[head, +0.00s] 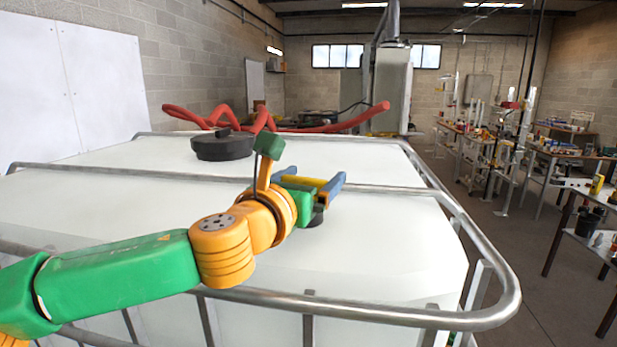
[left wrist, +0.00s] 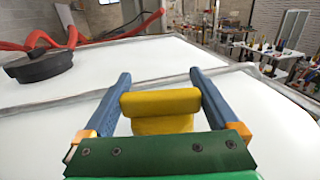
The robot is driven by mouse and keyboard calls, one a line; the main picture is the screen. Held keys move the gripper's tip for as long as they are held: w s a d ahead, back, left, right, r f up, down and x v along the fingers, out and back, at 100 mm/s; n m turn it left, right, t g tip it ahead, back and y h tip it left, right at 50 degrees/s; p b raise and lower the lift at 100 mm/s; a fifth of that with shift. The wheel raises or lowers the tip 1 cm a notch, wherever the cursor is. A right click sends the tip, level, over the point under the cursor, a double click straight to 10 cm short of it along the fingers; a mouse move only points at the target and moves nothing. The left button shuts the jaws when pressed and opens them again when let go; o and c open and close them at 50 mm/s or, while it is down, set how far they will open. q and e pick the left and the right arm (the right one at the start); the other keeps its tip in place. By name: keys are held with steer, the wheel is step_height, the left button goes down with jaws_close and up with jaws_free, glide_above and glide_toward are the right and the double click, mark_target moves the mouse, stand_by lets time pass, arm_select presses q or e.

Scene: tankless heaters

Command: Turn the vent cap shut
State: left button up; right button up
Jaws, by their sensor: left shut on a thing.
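My left gripper (head: 311,178) reaches over the white tank top (head: 400,230), with its two blue fingers on either side of a yellow piece (head: 303,184). In the left wrist view the yellow piece (left wrist: 160,103) fills the gap between the fingers. It appears to be the top of the vent cap. A dark round part (head: 317,218) shows just below the gripper at the tank surface, mostly hidden by it. My left gripper is shut on the yellow piece. How far the cap is turned cannot be seen. My right gripper is not in view.
A large black lid (head: 222,146) sits farther back on the tank. A red hose (head: 330,127) lies behind it. Metal cage rails (head: 480,318) run around and across the tank top. Workbenches (head: 585,155) stand at the right.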

arm_select(q)
steer(key=m+g+h, duration=0.1)
steer(key=h, duration=0.1)
steer(key=m+g+h, duration=0.2)
steer(key=d+m+g+h, duration=0.1)
steer(key=m+h, duration=0.1)
steer(key=shift+s+g, duration=0.35)
steer(key=shift+g, duration=0.05)
steer(key=shift+s+d+m+g+h, duration=0.1)
steer(key=shift+s+m+g+h, duration=0.05)
steer(key=shift+m+g+h, duration=0.7)
steer(key=shift+s+d+m+g+h, duration=0.15)
steer(key=shift+m+g+h, duration=0.35)
steer(key=shift+g, duration=0.6)
steer(key=shift+s+m+g+h, duration=0.2)
steer(key=shift+m+g+h, duration=0.25)
steer(key=shift+m+g, duration=0.45)
steer(key=o, duration=1)
steer(key=shift+d, duration=0.15)
